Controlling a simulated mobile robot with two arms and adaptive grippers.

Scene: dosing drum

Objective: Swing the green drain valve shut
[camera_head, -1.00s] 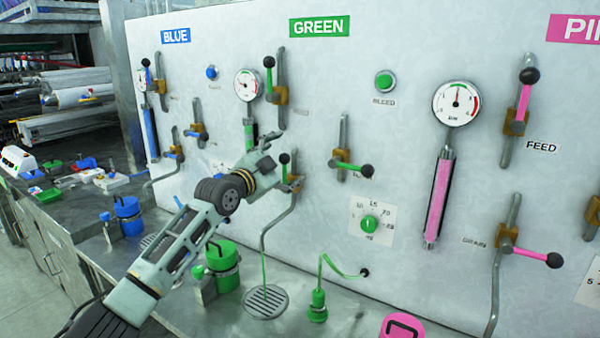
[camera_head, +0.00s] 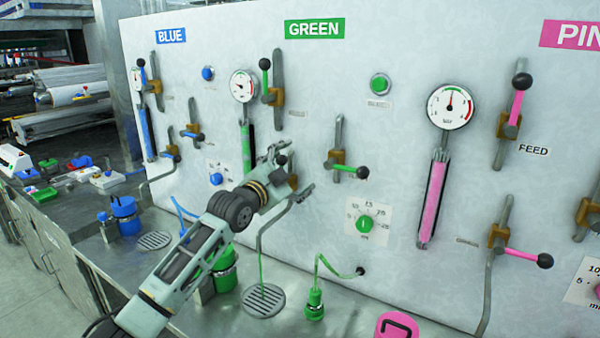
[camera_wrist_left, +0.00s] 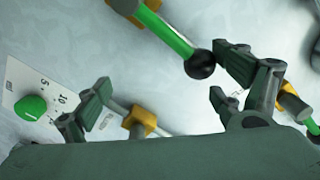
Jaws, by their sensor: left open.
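The green drain valve has a yellow-brown block (camera_head: 293,182) on the panel under the GREEN sign, above a bent grey pipe (camera_head: 260,240). Its black knob (camera_head: 281,160) points up. In the head view my gripper mostly hides its lever. In the left wrist view the green lever (camera_wrist_left: 167,30) runs from the top to the black knob (camera_wrist_left: 200,65). My left gripper (camera_head: 292,169) is open at this valve, with its fingers spread around the knob area. In the left wrist view the knob sits close to the right finger; I cannot tell whether they touch.
Another green-handled valve (camera_head: 338,158) is to the right, above a green dial (camera_head: 366,223). A green-handled valve (camera_head: 275,95) is higher up, beside a gauge (camera_head: 243,86). A drain grate (camera_head: 264,300) and green bottle (camera_head: 314,305) are on the bench below.

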